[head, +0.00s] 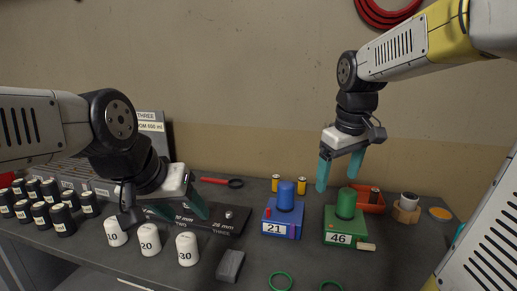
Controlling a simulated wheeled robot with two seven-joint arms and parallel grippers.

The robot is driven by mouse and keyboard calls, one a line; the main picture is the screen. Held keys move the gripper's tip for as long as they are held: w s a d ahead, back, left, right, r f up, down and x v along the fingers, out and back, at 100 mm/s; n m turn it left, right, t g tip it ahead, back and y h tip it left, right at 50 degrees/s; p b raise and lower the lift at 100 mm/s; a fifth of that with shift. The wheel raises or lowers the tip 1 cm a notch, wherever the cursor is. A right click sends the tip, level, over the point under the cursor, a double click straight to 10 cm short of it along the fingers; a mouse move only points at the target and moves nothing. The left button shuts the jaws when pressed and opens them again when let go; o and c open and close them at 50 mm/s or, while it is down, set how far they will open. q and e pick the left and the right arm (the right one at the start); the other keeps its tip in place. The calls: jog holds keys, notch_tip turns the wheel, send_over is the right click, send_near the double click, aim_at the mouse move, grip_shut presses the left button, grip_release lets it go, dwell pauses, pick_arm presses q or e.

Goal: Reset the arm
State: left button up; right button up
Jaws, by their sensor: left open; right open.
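My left gripper (181,208) is low over the left middle of the bench, its teal fingers apart with nothing seen between them. It is in front of a dark board marked in mm (228,221) and just behind white cylinders labelled 10 (115,233), 20 (149,240) and 30 (187,250). My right gripper (337,183) hangs fingers down above the back of the bench, open and empty. It is above and behind a blue box 21 (283,221) with a blue cylinder and a green box 46 (345,227) with a green cylinder.
Several black labelled cylinders (62,219) crowd the left. Small yellow cylinders (301,187), an orange tray (376,205) and a wooden block holding a white-and-dark piece (405,213) stand at the back. A grey block (230,265) and green rings (281,281) lie in front.

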jog(key=s+a+f+m+t+y, duration=0.1)
jog(key=s+a+m+t+y, duration=0.1)
jog(key=s, duration=0.9)
jog(key=a+m+t, duration=0.1)
jog(key=a+m, duration=0.1)
jog(key=shift+s+a+f+m+t, duration=0.3)
jog(key=shift+s+a+m, duration=0.1)
dwell(1.2)
